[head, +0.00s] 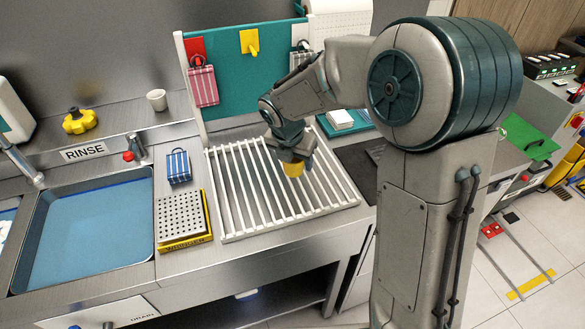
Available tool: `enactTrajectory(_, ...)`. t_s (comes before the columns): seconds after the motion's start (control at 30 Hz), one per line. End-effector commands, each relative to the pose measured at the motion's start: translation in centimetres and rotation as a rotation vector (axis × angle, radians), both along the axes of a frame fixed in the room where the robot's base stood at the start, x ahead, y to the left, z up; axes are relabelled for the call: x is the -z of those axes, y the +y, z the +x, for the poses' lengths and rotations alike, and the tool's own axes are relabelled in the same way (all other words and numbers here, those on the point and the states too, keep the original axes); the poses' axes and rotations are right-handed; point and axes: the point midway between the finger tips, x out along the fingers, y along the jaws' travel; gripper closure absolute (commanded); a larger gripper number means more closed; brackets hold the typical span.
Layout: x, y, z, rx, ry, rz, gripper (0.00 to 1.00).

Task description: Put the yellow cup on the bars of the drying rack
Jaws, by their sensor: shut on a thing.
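The yellow cup (293,170) is in my gripper (293,160), over the right half of the drying rack. The gripper points down and its fingers are shut on the cup, covering the cup's upper part. The drying rack (233,208) is a white frame with parallel bars, lying on the steel counter. The cup's lower end is close above or at the bars; I cannot tell whether it touches them.
A sink basin (88,232) lies at the left. A perforated block on a yellow base (183,218) and a blue striped bag (178,165) stand left of the rack. A teal board (245,77) with hooks rises behind it. The rack's other bars are bare.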

Motion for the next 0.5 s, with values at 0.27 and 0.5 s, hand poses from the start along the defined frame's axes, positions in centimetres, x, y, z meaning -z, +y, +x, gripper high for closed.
enactTrajectory(0.27, 1.3, 0.6, 1.1, 0.001, 0.001, -0.002, 0.67)
enactTrajectory(0.5, 4.5, 0.6, 1.0, 0.0, 0.002, -0.001, 0.67)
